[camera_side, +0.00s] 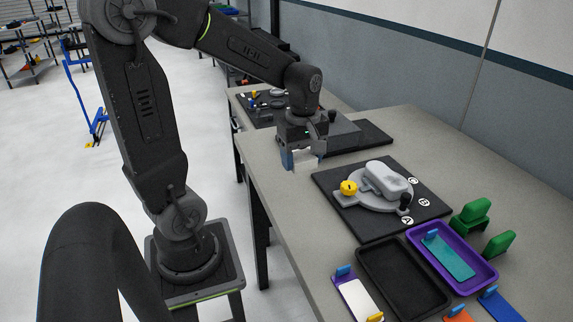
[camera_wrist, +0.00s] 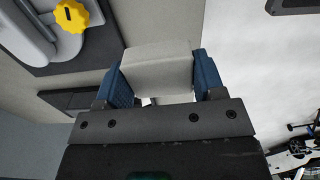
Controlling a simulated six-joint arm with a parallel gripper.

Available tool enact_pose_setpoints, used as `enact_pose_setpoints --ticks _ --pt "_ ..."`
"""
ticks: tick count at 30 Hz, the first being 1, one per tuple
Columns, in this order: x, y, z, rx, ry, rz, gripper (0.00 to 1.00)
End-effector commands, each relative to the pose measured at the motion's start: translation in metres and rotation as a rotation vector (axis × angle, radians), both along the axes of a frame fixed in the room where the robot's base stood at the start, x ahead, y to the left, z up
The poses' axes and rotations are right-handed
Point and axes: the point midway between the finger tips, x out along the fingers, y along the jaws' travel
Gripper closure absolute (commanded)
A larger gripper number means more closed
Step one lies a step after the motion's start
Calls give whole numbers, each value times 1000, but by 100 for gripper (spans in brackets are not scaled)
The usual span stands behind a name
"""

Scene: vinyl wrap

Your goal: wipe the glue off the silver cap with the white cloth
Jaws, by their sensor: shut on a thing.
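My gripper (camera_side: 303,158) is shut on a pale, block-like white cloth (camera_wrist: 158,72), with a blue finger on each side of it. In the side view the cloth is partly hidden by the fingers, near the table's left edge. The silver cap (camera_side: 386,180) is a rounded grey piece on a round grey fixture with a yellow knob (camera_side: 348,187), on a black board. My gripper is apart from it, to its left and farther back. In the wrist view the yellow knob (camera_wrist: 71,17) shows at the top left. I cannot make out glue on the cap.
A black tray (camera_side: 362,250) and a purple tray (camera_side: 490,283) with a teal piece stand in front of the board. Green holders (camera_side: 472,217) are at the right. A white piece with a blue grip (camera_side: 357,300) lies near the front edge. Bare table lies between gripper and board.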

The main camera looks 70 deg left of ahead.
Motion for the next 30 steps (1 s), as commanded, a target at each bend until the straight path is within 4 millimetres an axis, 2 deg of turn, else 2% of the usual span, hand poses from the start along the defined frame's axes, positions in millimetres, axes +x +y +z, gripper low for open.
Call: enact_pose_setpoints --ticks 1,3,9,12,15,21,30 --pt "19 -1 4 -1 1 -6 56" --pt "46 -4 10 -1 1 -8 56" --pt "120 -25 20 -1 4 -6 56" --pt "149 -38 22 -1 3 -5 56" --pt "169 -49 22 0 2 -3 56" --pt "189 -62 21 0 1 0 56" --pt "190 -63 6 0 3 1 56"
